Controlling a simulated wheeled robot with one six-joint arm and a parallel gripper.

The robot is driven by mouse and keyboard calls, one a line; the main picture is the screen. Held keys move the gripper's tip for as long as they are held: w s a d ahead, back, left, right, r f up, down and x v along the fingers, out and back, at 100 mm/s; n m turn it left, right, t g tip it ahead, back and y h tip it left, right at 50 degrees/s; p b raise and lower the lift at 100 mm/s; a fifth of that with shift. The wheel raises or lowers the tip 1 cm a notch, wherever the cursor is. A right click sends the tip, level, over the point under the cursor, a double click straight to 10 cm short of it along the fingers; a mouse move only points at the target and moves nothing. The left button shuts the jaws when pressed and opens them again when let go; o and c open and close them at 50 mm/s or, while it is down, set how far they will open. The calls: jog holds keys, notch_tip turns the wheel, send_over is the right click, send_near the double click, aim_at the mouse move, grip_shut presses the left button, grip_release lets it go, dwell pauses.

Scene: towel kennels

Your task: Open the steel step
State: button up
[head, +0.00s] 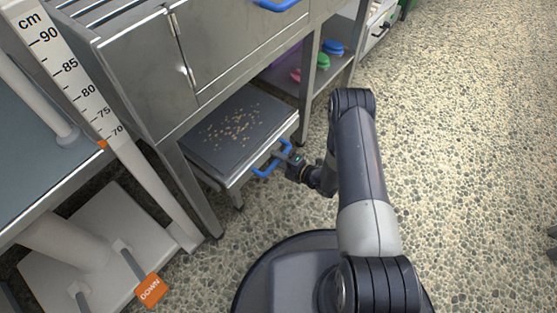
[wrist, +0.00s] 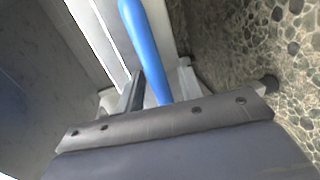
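The steel step (head: 205,158) is a low pull-out platform under the steel cabinet. It stands out from beneath the cabinet, with small tan crumbs scattered on its dark top. Its blue handle (head: 265,171) is on the front edge. My gripper (head: 287,161) is at the handle's middle and appears shut on it. In the wrist view the blue handle (wrist: 147,45) runs between the two fingers of my gripper (wrist: 160,85). The exact finger contact is partly hidden.
The steel cabinet (head: 145,72) with shut doors stands above the step. A white height scale (head: 100,105) and an orange DOWN tag (head: 150,289) are at the left. A shelf with green (head: 323,60) and blue items is beyond. The pebbled floor (head: 455,130) at the right is clear.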

jog(key=shift+c, duration=0.5)
grip_shut()
